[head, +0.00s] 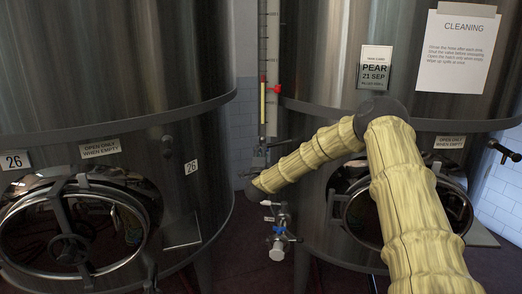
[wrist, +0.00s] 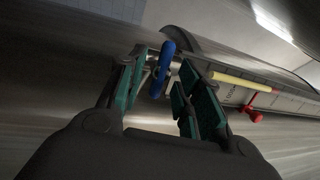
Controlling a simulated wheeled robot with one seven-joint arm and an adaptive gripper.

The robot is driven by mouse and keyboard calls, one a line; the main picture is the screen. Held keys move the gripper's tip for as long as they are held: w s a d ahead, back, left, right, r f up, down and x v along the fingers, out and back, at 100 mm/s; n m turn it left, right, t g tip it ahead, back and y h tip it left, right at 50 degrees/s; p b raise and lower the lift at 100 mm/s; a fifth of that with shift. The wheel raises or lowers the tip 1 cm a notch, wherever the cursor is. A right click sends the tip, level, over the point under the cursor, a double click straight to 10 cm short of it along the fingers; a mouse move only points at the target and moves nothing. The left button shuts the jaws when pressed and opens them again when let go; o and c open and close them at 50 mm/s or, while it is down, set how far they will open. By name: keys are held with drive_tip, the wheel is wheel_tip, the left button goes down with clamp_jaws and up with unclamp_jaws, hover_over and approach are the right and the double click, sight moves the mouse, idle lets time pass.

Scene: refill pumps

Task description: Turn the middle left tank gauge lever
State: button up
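The tank gauge (head: 269,70) is a tall scale strip with a yellow column, upright between the two steel tanks in the head view. It runs slanted on the right of the wrist view (wrist: 275,103). A blue lever (wrist: 162,68) shows in the wrist view near the gauge's end. My gripper (wrist: 163,82) is open, its green-padded fingers on either side of the blue lever. I cannot tell whether either finger touches it. In the head view my arm's end is beside the gauge's foot, and the lever cannot be made out there.
A red pointer (head: 274,89) sits on the gauge. Below my arm's end is a tap with a blue part (head: 279,231) and a white outlet. The left tank (head: 100,60) and right tank (head: 330,60) have round hatches and leave a narrow gap between them.

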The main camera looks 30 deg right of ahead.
drive_tip(key=shift+w+d+r, duration=0.15)
drive_tip(key=shift+w+d, duration=0.25)
drive_tip(key=shift+w, duration=0.15)
drive_tip(key=shift+c, duration=0.2)
clamp_jaws()
drive_tip(key=shift+n, duration=0.4)
drive_tip(key=shift+s+n+g+y+b, duration=0.1)
drive_tip(key=shift+n+g+y, duration=0.35)
drive_tip(key=shift+n, duration=2.5)
drive_tip(key=shift+w+n+g+y+b, duration=0.15)
drive_tip(key=shift+n+g+y, duration=0.3)
drive_tip(key=shift+n, duration=2.45)
drive_tip(key=shift+s+n+g+y+b, duration=0.25)
drive_tip(key=shift+n+y, duration=0.35)
drive_tip(key=shift+n, duration=2.35)
drive_tip(key=shift+w, duration=0.1)
